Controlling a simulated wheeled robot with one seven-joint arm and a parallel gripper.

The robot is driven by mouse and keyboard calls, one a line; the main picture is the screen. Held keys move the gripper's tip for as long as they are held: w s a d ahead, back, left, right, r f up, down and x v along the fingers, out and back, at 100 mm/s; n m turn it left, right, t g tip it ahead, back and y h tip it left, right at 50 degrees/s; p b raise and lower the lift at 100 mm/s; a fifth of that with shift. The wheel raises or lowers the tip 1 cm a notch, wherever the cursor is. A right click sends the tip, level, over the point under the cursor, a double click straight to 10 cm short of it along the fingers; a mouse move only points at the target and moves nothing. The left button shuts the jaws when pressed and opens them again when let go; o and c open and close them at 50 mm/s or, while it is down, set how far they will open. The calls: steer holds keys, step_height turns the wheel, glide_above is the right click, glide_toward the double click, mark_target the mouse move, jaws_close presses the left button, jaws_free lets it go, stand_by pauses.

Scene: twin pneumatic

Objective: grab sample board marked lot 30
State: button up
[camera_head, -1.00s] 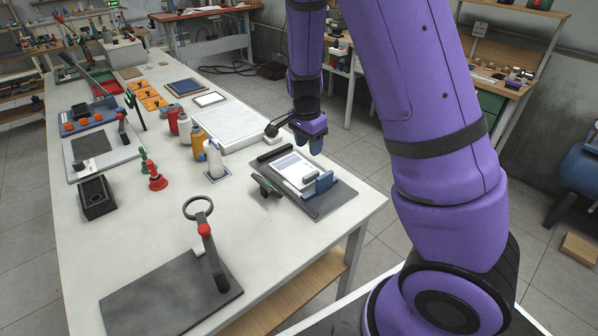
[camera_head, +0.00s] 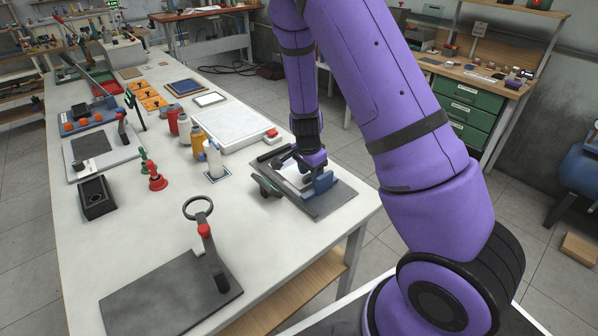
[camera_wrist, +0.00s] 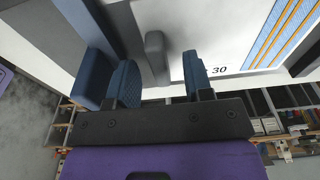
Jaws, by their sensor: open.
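The sample board marked 30 (camera_wrist: 218,105) is white with blue and orange stripes at one side, and its number shows beside one fingertip in the wrist view. In the head view the board (camera_head: 289,174) lies on a dark grey fixture plate (camera_head: 337,203), largely hidden by my gripper. A rounded grey grip piece (camera_wrist: 156,55) stands on the board. My gripper (camera_wrist: 158,84) is open, its two blue fingers on either side of that grip piece; contact cannot be told. In the head view my gripper (camera_head: 308,168) is low over the fixture.
A blue block (camera_head: 324,183) stands on the fixture close to my gripper; it also shows in the wrist view (camera_wrist: 93,78). A white panel (camera_head: 225,123) and bottles stand behind.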

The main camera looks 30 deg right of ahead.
steer(key=shift+f, duration=0.25)
jaws_close()
steer(key=shift+r, duration=0.1)
